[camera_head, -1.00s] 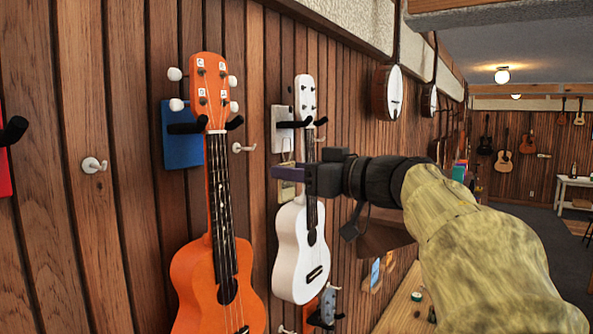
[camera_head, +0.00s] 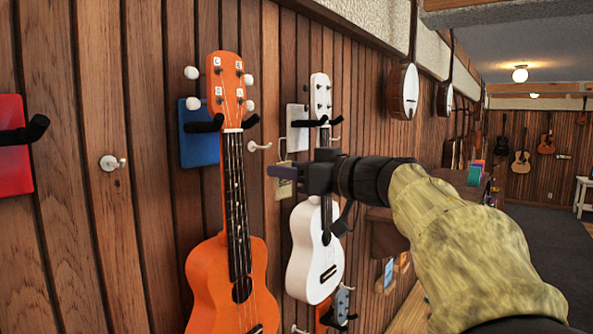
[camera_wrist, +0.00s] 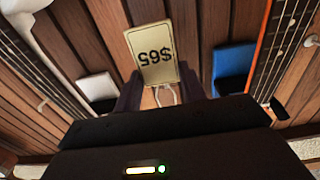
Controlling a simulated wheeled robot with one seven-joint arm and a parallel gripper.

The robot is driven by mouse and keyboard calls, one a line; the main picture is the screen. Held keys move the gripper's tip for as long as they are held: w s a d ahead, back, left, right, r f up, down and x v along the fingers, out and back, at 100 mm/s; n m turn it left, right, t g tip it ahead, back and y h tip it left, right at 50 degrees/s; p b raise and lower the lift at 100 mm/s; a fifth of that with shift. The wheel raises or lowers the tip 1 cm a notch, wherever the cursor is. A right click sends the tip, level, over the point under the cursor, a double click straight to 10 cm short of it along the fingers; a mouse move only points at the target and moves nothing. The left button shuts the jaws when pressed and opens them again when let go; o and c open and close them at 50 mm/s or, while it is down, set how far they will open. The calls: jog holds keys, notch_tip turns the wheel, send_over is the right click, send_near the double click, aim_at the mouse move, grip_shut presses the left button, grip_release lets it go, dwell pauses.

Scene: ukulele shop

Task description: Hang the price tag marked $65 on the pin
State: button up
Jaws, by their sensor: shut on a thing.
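My gripper (camera_head: 279,172) is shut on a small cream price tag (camera_head: 284,188) in front of the wooden wall. In the wrist view the tag (camera_wrist: 152,55) reads $65, upside down, between the dark fingers. A pale curved piece (camera_wrist: 165,96) shows at its lower edge; I cannot tell whether it is the tag's loop or a wall pin. In the head view a white pin (camera_head: 259,147) sticks out between the orange and white ukuleles, left of and slightly above my fingertips. The gap between tag and wall is unclear.
An orange ukulele (camera_head: 235,270) and a white ukulele (camera_head: 314,258) hang on either side of the pin. Blue (camera_head: 199,147) and white (camera_head: 297,135) hanger plates project nearby. Another white pin (camera_head: 112,163) and a red hanger plate (camera_head: 12,160) are farther left.

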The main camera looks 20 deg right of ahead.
jog(key=w+a, duration=0.1)
jog(key=w, duration=0.1)
jog(key=w+a+f, duration=0.1)
jog(key=a, duration=0.1)
jog(key=shift+w+f, duration=0.15)
jog(key=shift+w, duration=0.2)
dwell(0.4)
jog(key=shift+w, duration=0.1)
dwell(0.4)
jog(key=o, duration=1)
